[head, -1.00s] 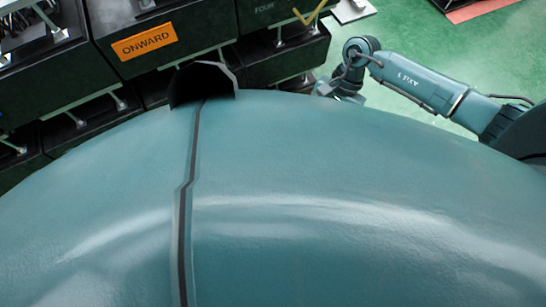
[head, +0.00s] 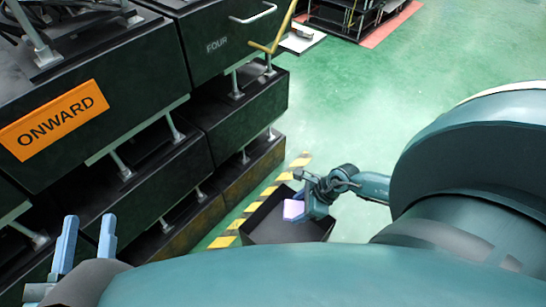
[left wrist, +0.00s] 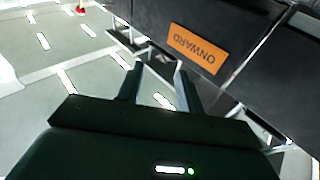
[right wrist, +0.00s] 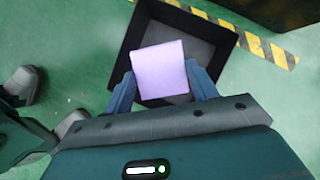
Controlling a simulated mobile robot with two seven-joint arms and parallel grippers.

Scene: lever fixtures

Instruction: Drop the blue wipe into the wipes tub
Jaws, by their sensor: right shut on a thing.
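A flat, square, pale lavender wipe (right wrist: 160,70) is held between the fingers of my right gripper (right wrist: 161,78) in the right wrist view. The wipe (head: 293,209) also shows in the head view, beside my right gripper (head: 307,200). A dark open square tub (head: 268,228) is below it on the green floor. In the right wrist view the wipe lies across the opening of the tub (right wrist: 126,62) and hides part of its inside; its height above the bottom is unclear. My left gripper (head: 89,222) is open and empty, in front of the dark cabinets.
Black stacked cabinets with metal handles and an orange ONWARD sign (head: 54,120) fill the left. A yellow-black floor stripe (head: 262,200) runs along their foot, behind the tub. A dark rack (head: 350,18) stands far back. The green floor (head: 370,110) between is clear.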

